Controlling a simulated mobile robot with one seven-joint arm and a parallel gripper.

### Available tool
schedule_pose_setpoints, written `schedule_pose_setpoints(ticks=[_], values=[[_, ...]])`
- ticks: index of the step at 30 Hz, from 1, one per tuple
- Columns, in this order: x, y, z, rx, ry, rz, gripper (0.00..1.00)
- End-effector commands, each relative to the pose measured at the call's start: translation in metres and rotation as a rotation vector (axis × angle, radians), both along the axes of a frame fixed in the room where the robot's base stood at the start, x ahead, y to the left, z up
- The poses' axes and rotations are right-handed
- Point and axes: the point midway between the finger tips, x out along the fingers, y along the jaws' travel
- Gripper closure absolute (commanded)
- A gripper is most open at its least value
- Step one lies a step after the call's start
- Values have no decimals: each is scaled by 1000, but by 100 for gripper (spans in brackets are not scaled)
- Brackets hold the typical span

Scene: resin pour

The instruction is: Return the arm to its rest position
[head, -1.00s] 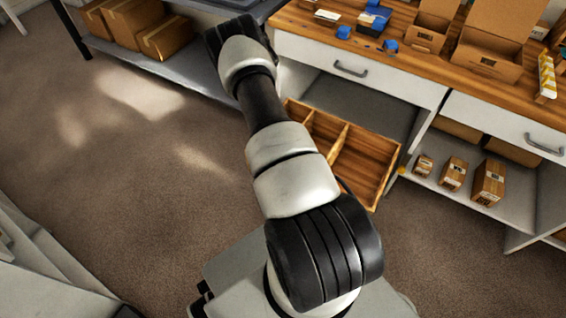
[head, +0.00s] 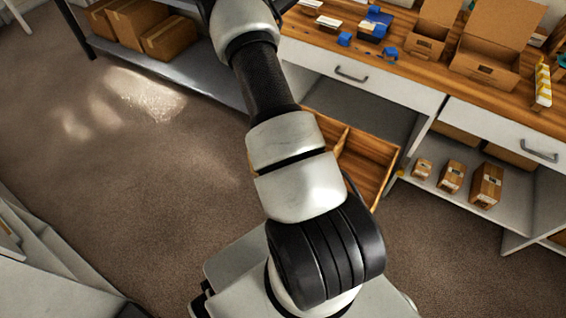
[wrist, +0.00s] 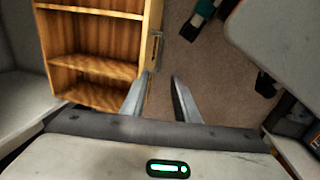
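My arm reaches up and away from my base in the head view, and its far end runs out of the top of the picture. My gripper (wrist: 161,92) shows in the wrist view as two grey fingers set apart, with only carpet seen between them. It is open and empty. A wooden open drawer with dividers (wrist: 100,67) lies to the left of the fingers in the wrist view. In the head view the same drawer (head: 378,150) is partly hidden behind my arm.
The wooden worktop (head: 420,62) holds open cardboard boxes (head: 486,62) and small blue items (head: 345,39). Small cartons (head: 487,184) stand on the shelf below. A grey shelf (head: 200,72) with cardboard boxes (head: 168,38) is at upper left. The carpet (head: 130,170) to the left is clear.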

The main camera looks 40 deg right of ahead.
Motion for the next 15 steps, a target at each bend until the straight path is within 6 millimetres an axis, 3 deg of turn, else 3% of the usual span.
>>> schedule_pose_setpoints(ticks=[10,13,15], values=[[5,0,7,-4,-9,-6,72],[21,1,36,-17,-39,-29,72],[37,5,70,-28,-71,-59,72]])
